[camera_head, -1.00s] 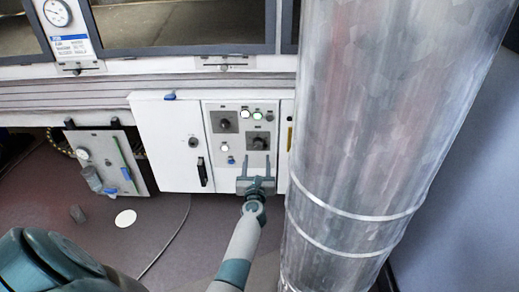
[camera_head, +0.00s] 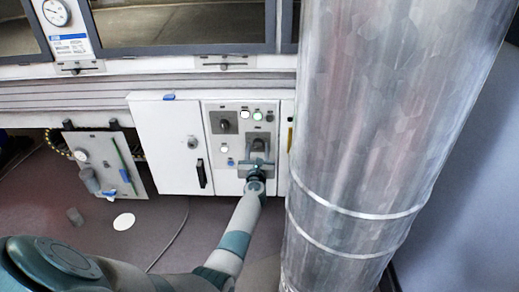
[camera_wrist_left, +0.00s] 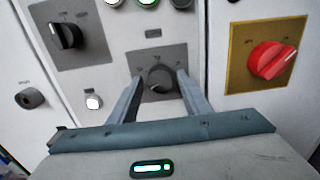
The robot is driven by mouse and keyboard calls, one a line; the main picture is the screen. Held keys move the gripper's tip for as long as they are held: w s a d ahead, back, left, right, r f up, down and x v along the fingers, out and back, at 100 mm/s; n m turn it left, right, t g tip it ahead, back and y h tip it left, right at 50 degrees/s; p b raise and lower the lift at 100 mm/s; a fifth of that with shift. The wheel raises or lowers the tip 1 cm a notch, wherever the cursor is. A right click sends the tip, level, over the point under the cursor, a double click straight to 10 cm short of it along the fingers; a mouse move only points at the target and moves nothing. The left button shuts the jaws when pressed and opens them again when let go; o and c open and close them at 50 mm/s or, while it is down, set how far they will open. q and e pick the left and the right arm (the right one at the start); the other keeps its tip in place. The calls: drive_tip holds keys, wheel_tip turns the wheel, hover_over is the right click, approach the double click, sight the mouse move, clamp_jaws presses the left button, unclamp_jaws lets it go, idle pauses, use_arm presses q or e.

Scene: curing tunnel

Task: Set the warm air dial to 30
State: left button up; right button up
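A control panel (camera_head: 232,110) on a white cabinet carries two black dials on grey plates. The upper left dial (camera_head: 224,125) also shows in the left wrist view (camera_wrist_left: 66,36). The lower right dial (camera_wrist_left: 159,78) lies between the fingertips of my left gripper (camera_wrist_left: 160,80), which is open with a finger on each side of it. Whether either finger touches the dial I cannot tell. In the head view my left gripper (camera_head: 258,162) partly covers that dial. The labels and scale numbers are too small to read, so I cannot tell which dial is warm air.
A red knob (camera_wrist_left: 272,60) on a yellow plate sits to the right in the left wrist view. Lit buttons (camera_head: 257,115) are above the lower dial, and a white button (camera_wrist_left: 93,101) is left of it. A large metal duct (camera_head: 370,120) stands close on the right.

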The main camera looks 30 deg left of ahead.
use_arm(q)
drive_tip(key=c, duration=0.7)
drive_tip(key=shift+o, duration=0.2)
